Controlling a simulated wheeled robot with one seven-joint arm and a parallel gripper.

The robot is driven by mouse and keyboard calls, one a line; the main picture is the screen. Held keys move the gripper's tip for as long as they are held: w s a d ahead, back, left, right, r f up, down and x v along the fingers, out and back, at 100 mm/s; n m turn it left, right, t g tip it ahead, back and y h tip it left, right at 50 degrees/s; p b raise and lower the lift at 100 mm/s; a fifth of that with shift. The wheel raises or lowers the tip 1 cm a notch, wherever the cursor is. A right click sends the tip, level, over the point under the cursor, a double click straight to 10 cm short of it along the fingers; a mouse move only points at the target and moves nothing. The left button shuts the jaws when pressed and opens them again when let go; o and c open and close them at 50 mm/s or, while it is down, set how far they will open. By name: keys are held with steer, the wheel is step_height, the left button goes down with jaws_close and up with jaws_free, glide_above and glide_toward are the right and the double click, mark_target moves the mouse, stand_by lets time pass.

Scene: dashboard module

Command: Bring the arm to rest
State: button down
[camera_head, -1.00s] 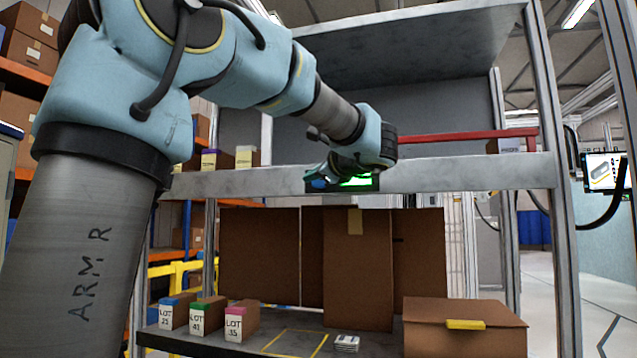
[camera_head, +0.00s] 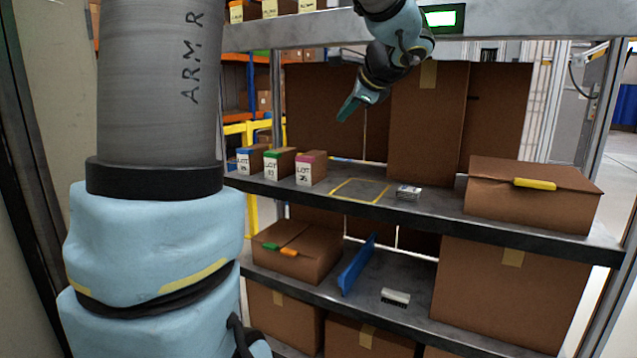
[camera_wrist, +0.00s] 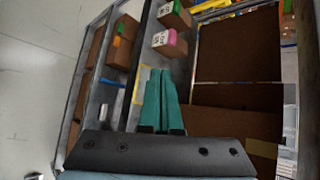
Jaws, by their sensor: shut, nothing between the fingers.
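My gripper (camera_head: 348,108) hangs in the air in front of the shelving rack, above the middle shelf (camera_head: 450,211), in the head view. Its teal fingers are together and hold nothing. In the wrist view the fingers (camera_wrist: 160,85) lie side by side, pointing toward the shelf with the lot boxes. My arm is bent down from the upper part of the rack, and its thick grey link fills the left of the head view.
Several small lot boxes, such as the pink-topped one (camera_head: 310,168), stand on the middle shelf left of a yellow-taped square (camera_head: 357,191). A stack of cards (camera_head: 408,193) and a carton (camera_head: 535,195) are to the right. The lower shelf holds a blue panel (camera_head: 357,264) and a brush (camera_head: 395,297).

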steer(key=s+a+f+n+g+h, duration=0.2)
steer(key=s+a+f+n+g, duration=0.2)
steer(key=s+f+n, duration=0.5)
steer(key=s+a+f+n+g+h, duration=0.2)
steer(key=s+a+f+n, duration=0.6)
steer(key=f, duration=1)
steer(key=s+a+g, duration=0.1)
steer(key=s+g, duration=0.1)
steer(key=shift+s+f+n+g+h, duration=0.3)
steer(key=shift+s+f+n+h, duration=0.05)
steer(key=shift+n+h, duration=0.05)
